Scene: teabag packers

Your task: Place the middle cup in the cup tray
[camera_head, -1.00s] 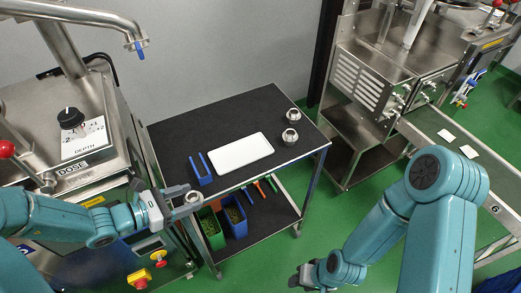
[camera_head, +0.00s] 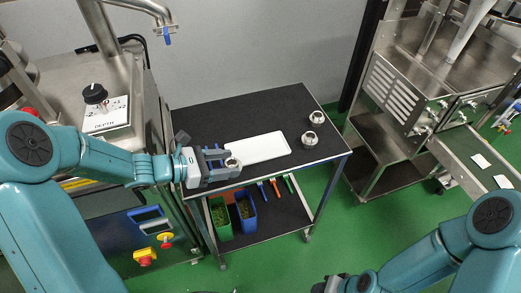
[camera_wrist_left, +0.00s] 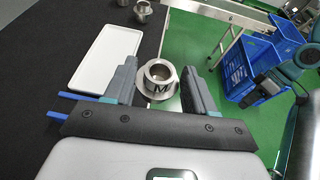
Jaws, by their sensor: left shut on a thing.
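A steel cup marked M (camera_wrist_left: 159,82) sits between the fingers of my left gripper (camera_head: 224,163), which is shut on it. In the head view the cup (camera_head: 233,163) shows at the fingertips, by the near left end of the white cup tray (camera_head: 270,146). In the left wrist view the tray (camera_wrist_left: 103,58) lies left of the cup, which shows over the table edge. Two other steel cups, (camera_head: 317,117) and (camera_head: 310,139), stand right of the tray. My right gripper (camera_head: 328,285) is at the bottom edge; its fingers are unclear.
The black cart table (camera_head: 240,112) has free room behind the tray. A blue item (camera_wrist_left: 60,106) lies near my left gripper, partly hidden. Green (camera_head: 221,217) and blue (camera_head: 245,212) bins stand on the lower shelf. The dosing machine (camera_head: 150,110) stands left.

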